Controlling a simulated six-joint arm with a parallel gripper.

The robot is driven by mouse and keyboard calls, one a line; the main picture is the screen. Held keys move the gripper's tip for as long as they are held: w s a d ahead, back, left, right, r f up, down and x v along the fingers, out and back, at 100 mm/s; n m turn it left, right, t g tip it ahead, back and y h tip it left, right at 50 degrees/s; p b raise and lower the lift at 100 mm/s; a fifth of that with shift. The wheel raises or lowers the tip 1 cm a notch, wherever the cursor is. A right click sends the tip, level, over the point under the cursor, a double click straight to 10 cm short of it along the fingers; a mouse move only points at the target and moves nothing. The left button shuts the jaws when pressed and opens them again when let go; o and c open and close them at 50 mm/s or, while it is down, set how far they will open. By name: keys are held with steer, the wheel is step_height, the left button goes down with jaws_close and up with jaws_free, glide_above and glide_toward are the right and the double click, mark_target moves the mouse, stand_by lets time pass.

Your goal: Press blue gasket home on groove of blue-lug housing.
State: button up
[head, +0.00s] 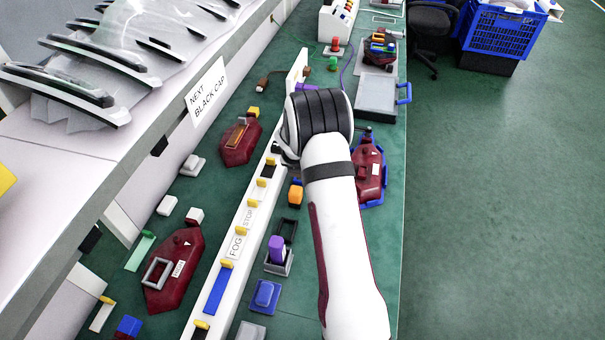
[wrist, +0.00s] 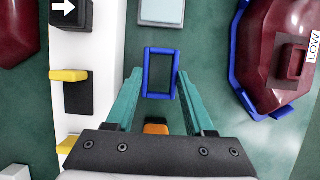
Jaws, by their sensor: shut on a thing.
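My gripper (wrist: 160,75) has two teal fingers closed on the sides of the blue gasket (wrist: 146,72), a thin rectangular ring held above the green bench. In the head view my own wrist hides the gasket and most of the fingers. A dark red housing (wrist: 262,62) with a blue edging (wrist: 240,88) lies to the right of my gripper in the wrist view, apart from the gasket. It also shows right of my arm in the head view (head: 371,172), partly hidden. Its raised rectangular part faces up. I cannot make out its groove.
A white rail (head: 238,243) with yellow clips runs left of my gripper. Other dark red housings (head: 240,141) (head: 173,275) lie beyond it. An orange-topped piece (head: 295,194) and a purple block (head: 276,249) stand near my arm. A pale grey block (wrist: 162,11) is ahead.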

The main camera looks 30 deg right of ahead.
steer(key=shift+f, duration=0.4)
steer(key=o, duration=1.3)
steer(key=shift+f, duration=0.1)
steer(key=shift+c, duration=0.2)
steer(key=s+a+r+m, duration=0.3)
steer(key=s+a+r, duration=0.15)
steer(key=r, duration=0.45)
steer(key=s+a+r+m, duration=0.3)
steer(key=s+a+r, duration=0.15)
steer(key=r, duration=0.45)
steer(key=s+a+r+m+g+y, duration=0.1)
steer(key=s+a+m+y, duration=0.1)
steer(key=s+a+m, duration=0.6)
steer(key=s+a+r+m+g+y, duration=0.2)
steer(key=s+a+m, duration=0.6)
steer(key=s+m, duration=1)
steer(key=shift+s+m+y, duration=0.3)
steer(key=shift+y, duration=0.2)
